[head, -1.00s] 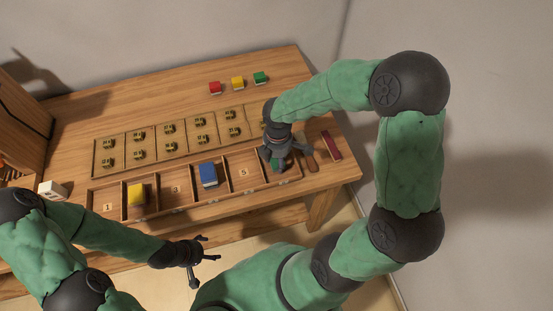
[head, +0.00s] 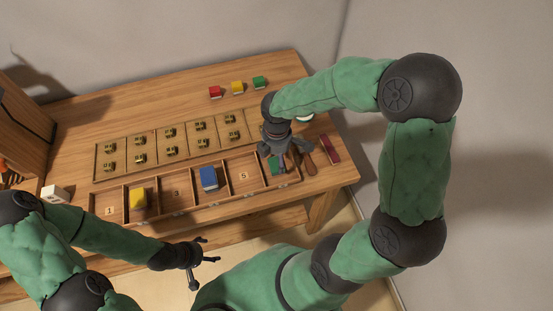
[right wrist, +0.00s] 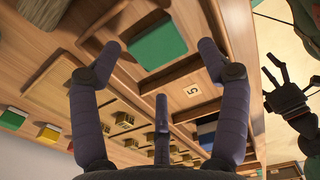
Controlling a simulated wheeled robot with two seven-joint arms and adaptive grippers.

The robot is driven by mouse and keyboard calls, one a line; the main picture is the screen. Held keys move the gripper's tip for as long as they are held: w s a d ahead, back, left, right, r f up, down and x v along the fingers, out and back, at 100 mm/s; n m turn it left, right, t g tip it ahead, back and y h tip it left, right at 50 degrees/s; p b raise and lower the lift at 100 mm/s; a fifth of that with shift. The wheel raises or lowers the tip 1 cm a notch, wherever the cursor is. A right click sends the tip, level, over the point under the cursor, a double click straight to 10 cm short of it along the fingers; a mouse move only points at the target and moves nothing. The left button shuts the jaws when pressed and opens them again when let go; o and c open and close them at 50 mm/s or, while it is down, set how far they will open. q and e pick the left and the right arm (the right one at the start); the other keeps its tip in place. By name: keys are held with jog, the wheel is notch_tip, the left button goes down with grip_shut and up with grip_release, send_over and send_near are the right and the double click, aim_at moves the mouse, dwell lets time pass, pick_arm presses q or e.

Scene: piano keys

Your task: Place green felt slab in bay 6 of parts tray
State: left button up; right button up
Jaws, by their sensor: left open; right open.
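The green felt slab (head: 275,165) lies in the rightmost bay of the parts tray (head: 235,187), beside the bay marked 5. In the right wrist view the slab (right wrist: 157,44) lies flat inside the bay walls, with no finger on it. My right gripper (head: 288,148) is open and empty just above that bay; its spread fingers (right wrist: 160,55) frame the slab in the right wrist view. It partly hides the bay in the head view, and no bay number shows there. My left gripper (head: 205,262) is open and empty in front of the table.
A yellow block (head: 138,197) and a blue block (head: 208,177) sit in other bays. Small red (head: 215,92), yellow (head: 237,87) and green (head: 259,82) blocks stand at the back. A maroon bar (head: 330,149) lies right of the tray. A white block (head: 55,193) is at left.

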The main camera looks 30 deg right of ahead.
aim_at(277, 165)
notch_tip(277, 165, up, 8)
jog(key=p, duration=0.2)
